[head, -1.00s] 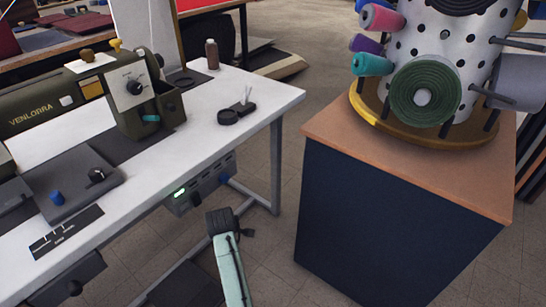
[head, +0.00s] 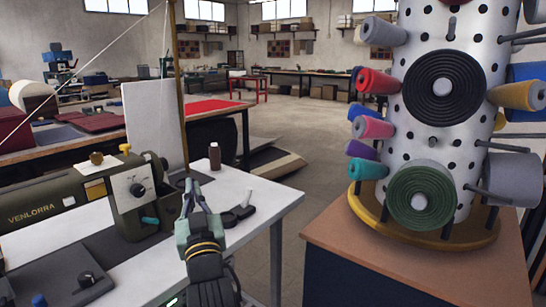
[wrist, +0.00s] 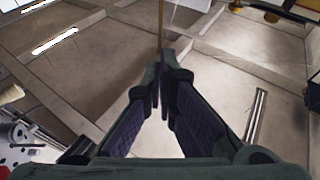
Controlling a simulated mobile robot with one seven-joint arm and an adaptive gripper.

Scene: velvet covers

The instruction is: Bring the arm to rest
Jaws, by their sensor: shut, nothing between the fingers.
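My gripper (head: 191,188) stands raised in the head view, in front of the white sewing table (head: 255,215) and right of the sewing machine (head: 125,210). Its fingers point up. In the wrist view the fingertips (wrist: 160,70) meet and nothing shows between them. The wrist view looks up at the ceiling (wrist: 225,60), with its beams and bright lamps. My arm below the gripper shows only in part at the bottom of the head view.
A white pegged drum with thread spools (head: 465,140) stands on a wooden-topped cabinet (head: 345,245) at the right. A brown bottle (head: 214,157) and a small black item (head: 245,205) are on the sewing table. Open floor (head: 310,125) lies beyond, between table and drum.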

